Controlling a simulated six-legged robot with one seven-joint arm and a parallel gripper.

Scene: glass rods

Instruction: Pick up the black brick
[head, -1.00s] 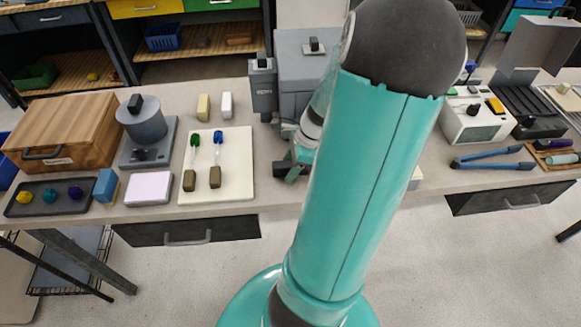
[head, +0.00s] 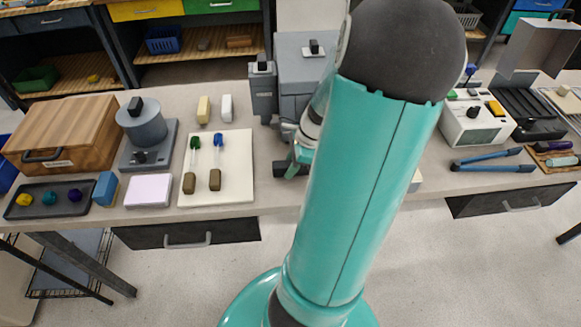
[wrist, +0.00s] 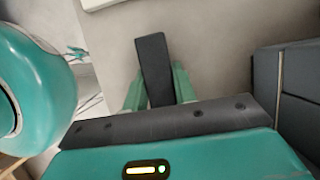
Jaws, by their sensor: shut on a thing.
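The black brick (wrist: 153,68) is a long dark block in the wrist view. It stands between the two green fingertips of my gripper (wrist: 158,90), which is shut on it. The brick's far end sticks out past the fingers over the pale bench top. In the head view my gripper (head: 296,166) is over the bench near its front edge, partly hidden behind my own arm. A dark end of the brick (head: 279,168) shows at its left side.
A grey machine (head: 300,62) stands just behind my gripper. Further left are a lilac block (head: 149,190) and a dark tray (head: 60,211). Blue-handled pliers (head: 495,165) lie to the right.

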